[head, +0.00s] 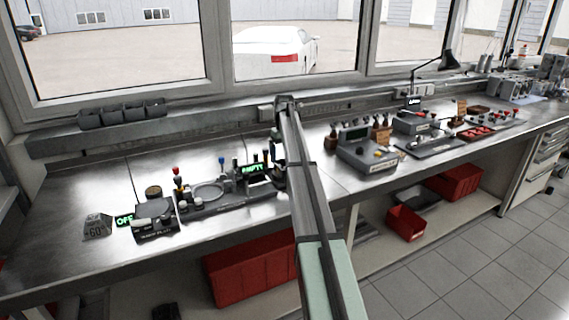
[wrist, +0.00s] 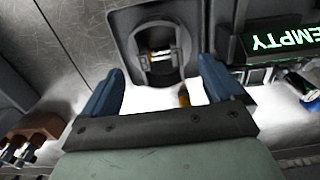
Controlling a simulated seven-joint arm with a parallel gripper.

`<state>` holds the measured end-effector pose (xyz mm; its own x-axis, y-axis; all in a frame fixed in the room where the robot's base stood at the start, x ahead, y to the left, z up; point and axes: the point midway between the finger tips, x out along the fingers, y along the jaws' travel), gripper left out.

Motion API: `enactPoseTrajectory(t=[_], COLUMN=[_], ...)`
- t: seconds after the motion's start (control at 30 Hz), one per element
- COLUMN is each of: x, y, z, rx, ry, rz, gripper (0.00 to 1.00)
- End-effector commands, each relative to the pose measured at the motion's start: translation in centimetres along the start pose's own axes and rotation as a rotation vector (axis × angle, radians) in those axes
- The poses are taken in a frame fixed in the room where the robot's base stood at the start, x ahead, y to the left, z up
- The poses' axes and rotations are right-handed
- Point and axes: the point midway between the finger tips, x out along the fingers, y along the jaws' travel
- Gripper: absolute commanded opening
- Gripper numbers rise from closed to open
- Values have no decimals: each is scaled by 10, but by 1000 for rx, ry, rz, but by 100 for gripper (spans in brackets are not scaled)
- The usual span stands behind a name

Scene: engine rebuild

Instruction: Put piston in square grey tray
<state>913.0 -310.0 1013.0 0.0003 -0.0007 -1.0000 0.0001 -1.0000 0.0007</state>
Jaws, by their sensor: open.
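In the wrist view my gripper (wrist: 162,66) is open, with its two blue fingers apart and nothing between their tips. A round metal part with a brass-coloured crosspiece, perhaps the piston (wrist: 158,58), sits in a dark rounded recess of a grey holder (wrist: 124,35), just beyond the fingers. I cannot tell whether that holder is the square grey tray. In the head view my gripper (head: 280,180) is low over the bench beside the lit EMPTY display (head: 252,170), its fingers mostly hidden by the arm. I cannot single out the piston there.
A grey fixture with a round dish (head: 208,191) stands left of my gripper. An OFF display (head: 124,219) and a grey 60-degree block (head: 97,227) are farther left. A grey machine (head: 366,152) stands right. A brown block with metal pins (wrist: 35,130) shows at lower left.

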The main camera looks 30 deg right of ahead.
Motion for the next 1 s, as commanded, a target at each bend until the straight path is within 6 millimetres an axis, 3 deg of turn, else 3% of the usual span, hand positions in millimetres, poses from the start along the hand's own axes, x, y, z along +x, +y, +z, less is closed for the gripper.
enactPoseTrajectory(t=[0.2, 0.4, 1.0], x=[-40, -62, -69], y=[0, 0, 0], z=[-1, -1, 0], rx=[0, 0, 0], ry=[1, 0, 0], rz=[0, 0, 0], gripper=[94, 94, 94])
